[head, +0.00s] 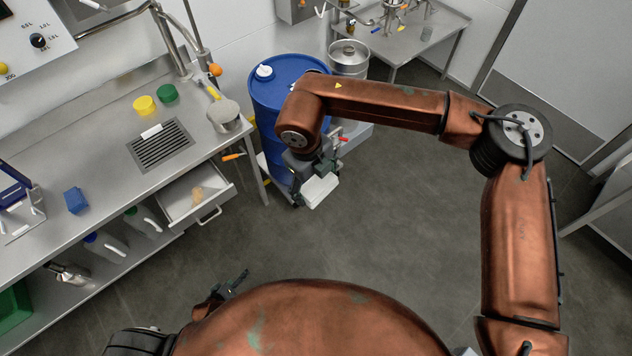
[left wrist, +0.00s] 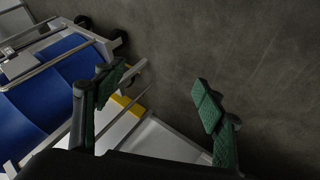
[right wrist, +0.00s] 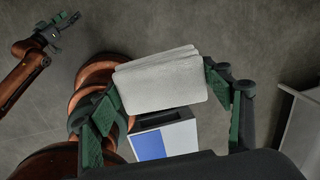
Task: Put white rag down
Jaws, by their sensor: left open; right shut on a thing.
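The white rag (head: 319,191) is a folded pad. It is held by my right gripper (head: 312,176) above the floor, in front of the blue drum. In the right wrist view the rag (right wrist: 160,82) lies between the green fingers of the right gripper (right wrist: 168,105), which is shut on it. My left gripper (head: 232,284) is low at the left of my body, away from the rag. In the left wrist view the left gripper (left wrist: 160,105) has its fingers wide apart with nothing between them.
The blue drum (head: 270,100) stands beside the steel counter (head: 75,160). An open drawer (head: 217,197) below the counter holds a small beige item. A saucepan (head: 222,112), a yellow lid (head: 145,105) and a blue block (head: 75,200) are on the counter. The floor (head: 400,220) is clear.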

